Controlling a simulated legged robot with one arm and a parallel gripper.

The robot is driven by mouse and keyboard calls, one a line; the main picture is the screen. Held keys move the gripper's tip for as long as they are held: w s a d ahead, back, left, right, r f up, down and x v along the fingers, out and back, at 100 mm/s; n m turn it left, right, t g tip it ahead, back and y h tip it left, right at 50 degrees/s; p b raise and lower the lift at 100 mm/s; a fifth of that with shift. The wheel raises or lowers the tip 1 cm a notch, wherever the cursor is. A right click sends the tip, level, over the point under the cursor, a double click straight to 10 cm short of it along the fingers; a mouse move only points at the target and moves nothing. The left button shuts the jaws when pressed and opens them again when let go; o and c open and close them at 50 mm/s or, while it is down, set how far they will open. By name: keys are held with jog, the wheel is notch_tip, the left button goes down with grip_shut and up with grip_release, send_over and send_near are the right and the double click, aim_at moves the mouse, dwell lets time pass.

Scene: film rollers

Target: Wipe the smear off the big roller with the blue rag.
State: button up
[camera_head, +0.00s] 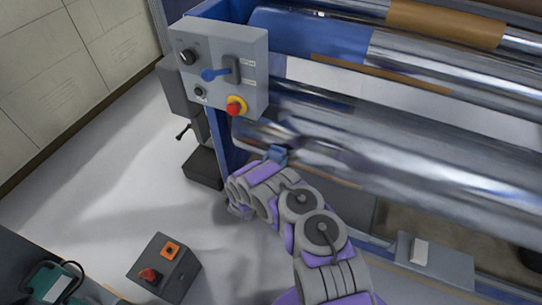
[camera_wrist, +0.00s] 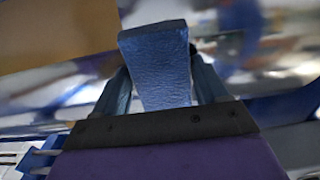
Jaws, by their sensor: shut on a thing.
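The big roller (camera_head: 400,185) is a shiny metal cylinder running across the right half of the head view. My gripper (camera_head: 272,158) is at its left end, low on the near side. In the wrist view my gripper (camera_wrist: 160,75) has its two dark blue fingers shut on the blue rag (camera_wrist: 158,62), a textured block-like pad standing up between them. The rag also shows small in the head view (camera_head: 278,152), close to the roller; I cannot tell if it touches. Blurry reflections cover the roller, and I cannot make out the smear for certain.
A grey control panel (camera_head: 222,62) with a blue lever and a red button (camera_head: 235,106) stands just above my gripper on the blue machine frame. More rollers lie behind. A pedestal box (camera_head: 163,268) with a red button stands at lower left. The pale floor between is open.

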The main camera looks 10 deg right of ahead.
aim_at(303, 161)
jog(key=shift+s+d+p, duration=0.95)
jog(key=shift+s+d, duration=0.15)
jog(key=shift+d, duration=0.4)
jog(key=shift+s+d+p, duration=0.95)
jog(key=shift+s+d, duration=0.1)
jog(key=shift+d, duration=0.4)
jog(key=shift+s+d+p, duration=0.95)
jog(key=shift+s+d, duration=0.15)
jog(key=shift+d, duration=0.4)
jog(key=shift+w+r, duration=0.1)
jog(key=shift+w+a, duration=0.95)
jog(key=shift+a, duration=0.35)
jog(key=shift+w+a, duration=0.95)
jog(key=shift+a, duration=0.4)
jog(key=shift+w+a, duration=0.95)
jog(key=shift+a, duration=0.35)
jog(key=shift+w+a+b, duration=0.2)
jog(key=shift+w+a, duration=0.45)
jog(key=shift+a, duration=0.15)
jog(key=shift+w+a+b, duration=0.2)
jog(key=shift+w+a, duration=0.4)
jog(key=shift+a, duration=0.2)
